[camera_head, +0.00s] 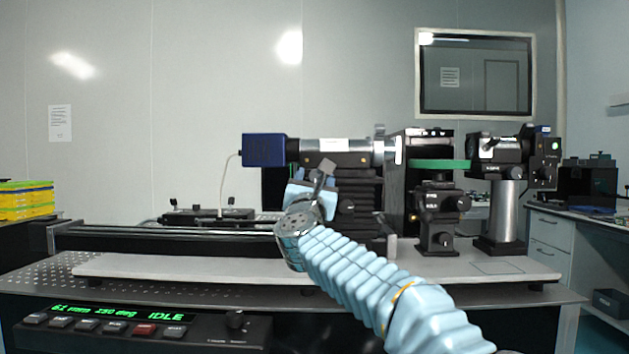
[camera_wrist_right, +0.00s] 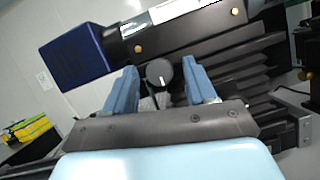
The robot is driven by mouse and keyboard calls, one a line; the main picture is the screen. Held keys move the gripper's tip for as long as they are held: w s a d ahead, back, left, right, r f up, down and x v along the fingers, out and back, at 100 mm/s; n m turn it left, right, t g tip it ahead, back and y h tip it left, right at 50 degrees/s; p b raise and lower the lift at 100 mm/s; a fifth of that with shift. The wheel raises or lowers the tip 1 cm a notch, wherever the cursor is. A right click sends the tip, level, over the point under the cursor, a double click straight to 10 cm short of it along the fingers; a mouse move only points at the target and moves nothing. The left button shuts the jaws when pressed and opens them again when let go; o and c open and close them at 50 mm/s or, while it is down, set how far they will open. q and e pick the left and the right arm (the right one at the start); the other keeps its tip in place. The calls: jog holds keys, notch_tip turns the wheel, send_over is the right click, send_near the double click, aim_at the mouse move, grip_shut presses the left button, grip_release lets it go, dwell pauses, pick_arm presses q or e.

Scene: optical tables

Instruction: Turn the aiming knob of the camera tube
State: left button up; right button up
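The camera tube (camera_head: 330,151) lies level above the bench, a silver barrel with a blue camera box (camera_head: 264,150) at its left end. The blue box also shows at upper left in the right wrist view (camera_wrist_right: 75,62). A round dark knob with a white mark (camera_wrist_right: 159,72) sits under the tube, between the two blue fingers of my right gripper (camera_wrist_right: 160,83). The fingers are open, with a gap on each side of the knob. In the head view my right gripper (camera_head: 312,186) is in front of the tube's mount and hides the knob. My left gripper is not in view.
The tube's black mount (camera_head: 365,200) stands behind my gripper. To the right are a green plate (camera_head: 440,165) on black stages and a silver post (camera_head: 507,210). A control box (camera_head: 140,332) with a green display reading IDLE is at front left. A white board (camera_head: 180,268) lies along the bench.

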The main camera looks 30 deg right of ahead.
jog(key=c, duration=1)
jog(key=shift+o, duration=0.2)
jog(key=shift+f+n, duration=0.1)
jog(key=shift+n, duration=0.3)
jog(key=shift+d+n+t+y+b, duration=0.1)
jog(key=shift+n+t+y+b, duration=0.2)
jog(key=shift+n+y+b, duration=0.4)
jog(key=n+t+y, duration=0.1)
jog(key=n, duration=0.2)
jog(key=shift+s+d+n, duration=0.1)
jog(key=shift+n, duration=0.3)
jog(key=n+y, duration=0.2)
jog(key=n, duration=0.1)
jog(key=shift+t, duration=0.3)
jog(key=shift+n+y+p, duration=0.6)
jog(key=shift+n+y, duration=0.3)
jog(key=shift+n, duration=0.8)
